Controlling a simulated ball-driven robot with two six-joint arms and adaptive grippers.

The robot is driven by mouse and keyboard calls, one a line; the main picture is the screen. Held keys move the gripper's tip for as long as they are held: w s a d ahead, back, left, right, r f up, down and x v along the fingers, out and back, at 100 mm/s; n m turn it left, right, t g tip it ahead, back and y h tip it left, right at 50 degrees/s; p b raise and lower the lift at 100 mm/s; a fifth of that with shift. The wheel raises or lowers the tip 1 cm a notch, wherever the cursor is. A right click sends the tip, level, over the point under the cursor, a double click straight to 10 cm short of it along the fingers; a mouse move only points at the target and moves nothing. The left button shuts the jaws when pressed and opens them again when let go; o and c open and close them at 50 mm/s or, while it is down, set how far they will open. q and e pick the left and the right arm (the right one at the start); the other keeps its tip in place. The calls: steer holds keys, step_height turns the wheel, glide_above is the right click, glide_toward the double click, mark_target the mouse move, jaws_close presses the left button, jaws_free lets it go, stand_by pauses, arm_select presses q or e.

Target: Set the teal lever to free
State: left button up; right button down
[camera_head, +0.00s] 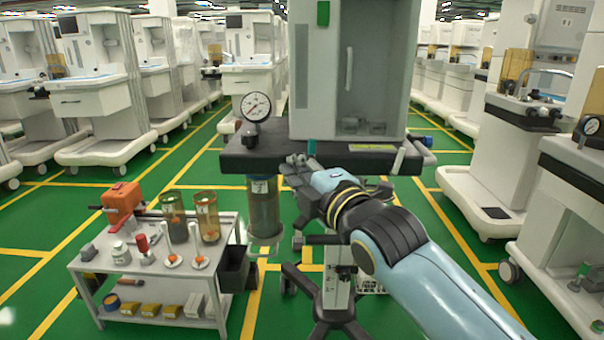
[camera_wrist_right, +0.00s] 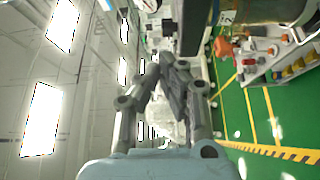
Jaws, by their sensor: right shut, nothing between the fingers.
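The teal lever (camera_head: 311,147) is a small upright teal piece at the front edge of the dark shelf (camera_head: 245,158) of the centre cart. My right gripper (camera_head: 290,161) is shut and empty at that front edge, just below and left of the lever in the picture. I cannot tell whether it touches the lever. In the right wrist view the fingers of my right gripper (camera_wrist_right: 167,62) are together with nothing held, and I cannot make out the lever there. My left gripper is not in view.
A pressure gauge (camera_head: 256,107) stands left on the shelf, with a clear canister (camera_head: 264,205) hanging below. A white lever (camera_head: 398,160) is at the shelf's right. A small table (camera_head: 88,264) with bottles and an orange device (camera_head: 122,202) stands left. Green floor lies open between carts.

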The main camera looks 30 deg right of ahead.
mark_target(311, 154)
steer(key=w+d+b, duration=0.1)
steer(key=w+d, duration=0.3)
steer(key=w, duration=0.2)
steer(key=shift+b, duration=0.4)
steer(key=shift+w+f, duration=0.1)
steer(key=shift+s+d+p, duration=0.25)
steer(key=shift+d+p, duration=0.25)
steer(key=shift+p, duration=0.3)
